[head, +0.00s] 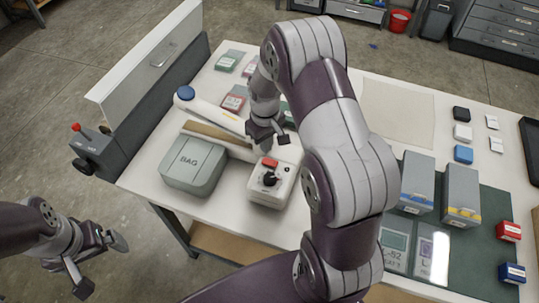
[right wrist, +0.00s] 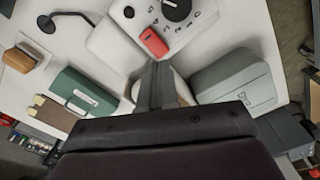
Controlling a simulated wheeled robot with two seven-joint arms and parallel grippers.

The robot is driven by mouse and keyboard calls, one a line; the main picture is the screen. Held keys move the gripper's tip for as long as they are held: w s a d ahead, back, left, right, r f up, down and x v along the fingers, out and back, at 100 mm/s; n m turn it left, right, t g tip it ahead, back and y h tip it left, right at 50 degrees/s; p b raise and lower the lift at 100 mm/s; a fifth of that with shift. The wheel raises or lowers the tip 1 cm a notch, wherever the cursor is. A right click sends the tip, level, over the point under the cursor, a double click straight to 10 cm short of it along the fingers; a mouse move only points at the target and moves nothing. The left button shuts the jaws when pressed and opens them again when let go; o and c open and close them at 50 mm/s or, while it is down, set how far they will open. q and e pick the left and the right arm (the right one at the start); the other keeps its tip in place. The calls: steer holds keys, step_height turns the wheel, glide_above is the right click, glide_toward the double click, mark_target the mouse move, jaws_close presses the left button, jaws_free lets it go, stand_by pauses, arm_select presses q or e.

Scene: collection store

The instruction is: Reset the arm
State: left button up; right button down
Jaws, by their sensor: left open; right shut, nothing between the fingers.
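A white control box (head: 268,184) with a black dial and a red switch (head: 269,162) stands near the table's front edge. A long white bar (head: 215,113) with a blue knob (head: 185,93) at its far end runs behind it, apart from a brown strip (head: 213,134) in front. My right gripper (head: 268,140) is shut and empty, just behind the control box. In the right wrist view its fingers (right wrist: 157,82) point toward the red switch (right wrist: 153,42); I cannot tell whether they touch the box. My left gripper (head: 100,264) is open and empty, off the table's left side.
A grey-green case marked BAG (head: 194,164) sits left of the control box. A grey device with a red-tipped lever (head: 91,145) stands at the table's left edge. Two grey boxes (head: 461,192) stand on a green mat at right. My right arm hides the table's middle.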

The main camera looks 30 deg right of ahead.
steer(key=shift+r+p, duration=0.45)
steer(key=shift+r, duration=0.4)
steer(key=shift+f, duration=0.1)
steer(key=shift+w, duration=0.1)
steer(key=s, duration=0.1)
steer(key=s+a+m+b, duration=0.1)
steer(key=s, duration=0.1)
steer(key=s+m, duration=0.1)
steer(key=shift+s+a, duration=0.3)
steer(key=shift+s, duration=0.05)
steer(key=s+a+r+t+b, duration=0.1)
steer(key=s+a+r+b, duration=0.2)
steer(key=s, duration=0.6)
steer(key=a+b, duration=0.2)
steer(key=a, duration=0.1)
steer(key=shift+a+b, duration=0.25)
steer(key=shift+b, duration=0.05)
